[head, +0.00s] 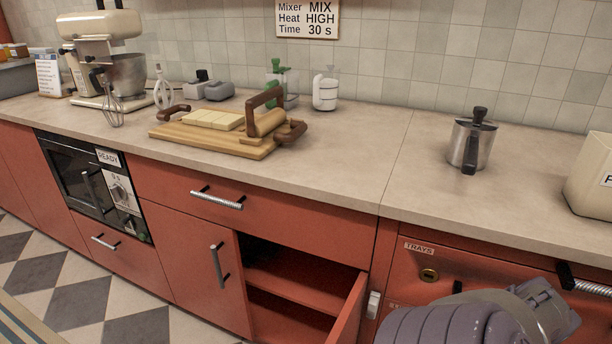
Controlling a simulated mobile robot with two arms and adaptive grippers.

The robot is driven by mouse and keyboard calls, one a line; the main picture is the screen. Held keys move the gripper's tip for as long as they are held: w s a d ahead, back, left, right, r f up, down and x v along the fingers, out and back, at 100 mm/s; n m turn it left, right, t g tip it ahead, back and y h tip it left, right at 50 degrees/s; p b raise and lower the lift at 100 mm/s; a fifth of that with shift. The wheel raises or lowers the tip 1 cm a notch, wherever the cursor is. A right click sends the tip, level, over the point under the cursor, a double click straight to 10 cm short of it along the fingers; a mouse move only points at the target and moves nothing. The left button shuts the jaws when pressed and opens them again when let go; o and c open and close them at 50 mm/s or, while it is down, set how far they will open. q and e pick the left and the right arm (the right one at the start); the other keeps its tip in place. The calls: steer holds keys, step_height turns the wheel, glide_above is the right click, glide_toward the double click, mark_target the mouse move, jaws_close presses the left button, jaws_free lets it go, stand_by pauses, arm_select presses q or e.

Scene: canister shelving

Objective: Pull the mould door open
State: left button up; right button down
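No label reading "mould" can be made out, so I cannot tell which door is the mould door. A red cabinet door (349,312) at the bottom centre stands open, swung outward on the right of a shelved opening (290,290). To its left is a shut red door (195,270) with an upright metal handle (217,264). A grey ribbed part of my arm (450,325) crosses the lower right, hiding the cabinet front below the TRAYS label. No gripper fingers are visible, and my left gripper is out of the frame.
The counter (345,165) holds a mixer (105,50), a wooden board (210,142) with a roller press, and a metal pot (472,145). An oven (90,185) marked READY is at left. A TRAYS drawer (465,262) is right of the opening. Checkered floor is at lower left.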

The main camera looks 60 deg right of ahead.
steer(key=shift+s, duration=0.1)
stand_by(0.3)
steer(key=c, duration=1.1)
jaws_free()
steer(key=shift+d, duration=0.1)
steer(key=v, duration=1.2)
